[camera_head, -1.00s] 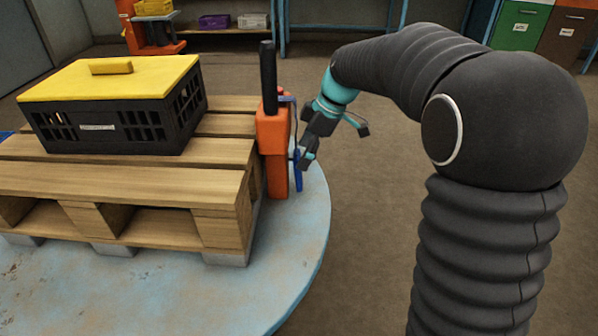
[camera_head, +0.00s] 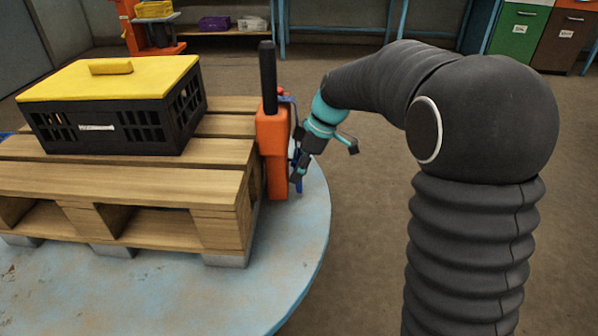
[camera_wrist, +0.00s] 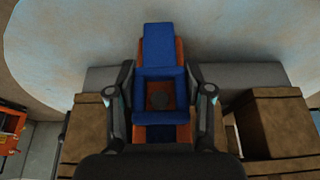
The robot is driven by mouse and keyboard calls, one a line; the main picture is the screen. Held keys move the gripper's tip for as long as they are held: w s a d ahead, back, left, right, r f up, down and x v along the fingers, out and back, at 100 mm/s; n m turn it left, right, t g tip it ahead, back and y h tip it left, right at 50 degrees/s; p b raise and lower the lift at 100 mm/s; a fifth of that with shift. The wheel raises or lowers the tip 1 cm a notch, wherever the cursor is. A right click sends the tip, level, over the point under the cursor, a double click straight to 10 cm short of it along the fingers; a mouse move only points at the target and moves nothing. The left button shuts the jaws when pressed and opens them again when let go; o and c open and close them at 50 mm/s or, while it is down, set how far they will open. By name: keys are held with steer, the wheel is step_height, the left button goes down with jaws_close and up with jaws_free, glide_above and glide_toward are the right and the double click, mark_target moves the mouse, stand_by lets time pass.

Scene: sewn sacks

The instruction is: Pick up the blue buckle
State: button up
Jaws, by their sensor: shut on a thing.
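The blue buckle (camera_wrist: 158,45) stands out in the wrist view as a blue frame with a dark opening and a flat tongue. It sits against the orange body of an upright tool post (camera_head: 271,150) with a black handle. In the wrist view my gripper (camera_wrist: 160,92) has one finger on each side of the buckle, shut on it. In the head view my gripper (camera_head: 297,168) is at the post's right side, and only a small part of the buckle (camera_head: 299,186) shows below it. The buckle still hangs beside the post.
A wooden pallet (camera_head: 205,188) stands on a round pale blue table (camera_head: 285,245). A black crate with a yellow lid (camera_head: 108,80) rests on the pallet. The table's curved edge lies just right of the post. Open floor lies beyond it.

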steer(key=shift+r, duration=0.55)
steer(key=shift+d+r, duration=0.2)
steer(key=shift+r, duration=0.05)
steer(key=d, duration=1.7)
steer(key=shift+s+d, duration=0.3)
